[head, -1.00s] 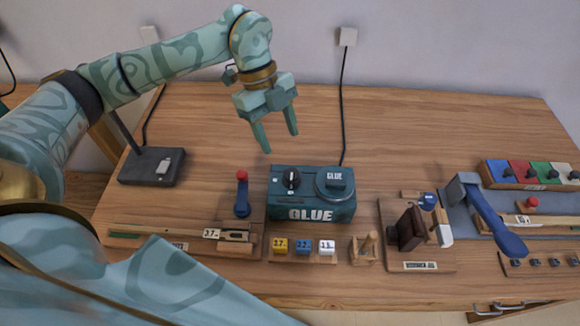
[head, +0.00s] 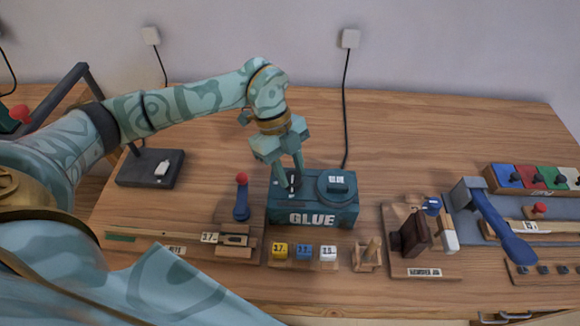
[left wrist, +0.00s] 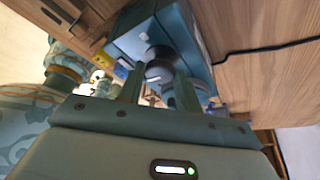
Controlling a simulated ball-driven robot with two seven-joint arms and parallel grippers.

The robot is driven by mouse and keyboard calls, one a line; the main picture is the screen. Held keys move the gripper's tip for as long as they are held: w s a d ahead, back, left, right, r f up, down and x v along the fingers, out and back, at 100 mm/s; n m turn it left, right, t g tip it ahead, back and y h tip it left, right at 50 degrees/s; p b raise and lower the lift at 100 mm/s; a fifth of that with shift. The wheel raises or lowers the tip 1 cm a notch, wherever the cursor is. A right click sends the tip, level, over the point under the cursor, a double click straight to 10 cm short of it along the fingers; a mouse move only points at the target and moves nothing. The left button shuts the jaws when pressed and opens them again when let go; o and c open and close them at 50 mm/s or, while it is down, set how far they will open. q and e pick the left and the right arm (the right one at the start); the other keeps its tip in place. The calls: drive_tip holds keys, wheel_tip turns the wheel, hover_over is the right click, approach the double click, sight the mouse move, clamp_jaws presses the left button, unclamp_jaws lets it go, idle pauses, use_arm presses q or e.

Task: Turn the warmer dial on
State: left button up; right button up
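The glue warmer is a dark teal box (head: 312,214) with GLUE on its front, standing mid-table. Its dark dial (head: 293,184) is on the left of its top, partly hidden by my fingers. A round lidded pot (head: 337,187) sits on the right of the top. My left gripper (head: 289,184) points down with its fingertips at the dial. In the left wrist view its fingers stand apart, with a dark round knob (left wrist: 158,62) between their tips; I cannot tell whether they touch it. My right gripper is not in view.
A red-tipped blue lever (head: 241,199) stands just left of the warmer. Yellow (head: 280,250), blue and white blocks lie in front. A blue-handled press (head: 495,220) is at the right. The table behind the warmer is clear, except for a black cable (head: 346,110).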

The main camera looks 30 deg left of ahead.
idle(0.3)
use_arm(q)
drive_tip(key=m+p, duration=0.1)
drive_tip(key=m+g+p, duration=0.1)
drive_tip(key=m, duration=0.1)
drive_tip(key=shift+w+r+y, duration=0.15)
drive_tip(key=shift+r+y, duration=0.05)
drive_tip(key=shift+y, duration=0.1)
drive_tip(key=m+p, duration=0.1)
drive_tip(key=m, duration=0.1)
drive_tip(key=m+g+y+p, duration=0.1)
drive_tip(key=m, duration=0.2)
drive_tip(key=shift+w+d, duration=0.15)
drive_tip(key=shift+d, duration=0.05)
drive_tip(key=m+y+p, duration=0.1)
drive_tip(key=m, duration=0.1)
drive_tip(key=m+g+y+p, duration=0.1)
drive_tip(key=m, duration=0.2)
drive_tip(key=shift+w+d, duration=0.1)
drive_tip(key=shift+d, duration=0.05)
drive_tip(key=m+y, duration=0.1)
drive_tip(key=m, duration=0.1)
drive_tip(key=m+y+p, duration=0.1)
drive_tip(key=m, duration=0.1)
drive_tip(key=shift+d+f+m+p, duration=0.2)
drive_tip(key=shift+m+p, duration=0.1)
drive_tip(key=shift+m, duration=0.1)
drive_tip(key=o, duration=1)
drive_tip(key=shift+c, duration=0.2)
drive_tip(key=shift+r, duration=0.1)
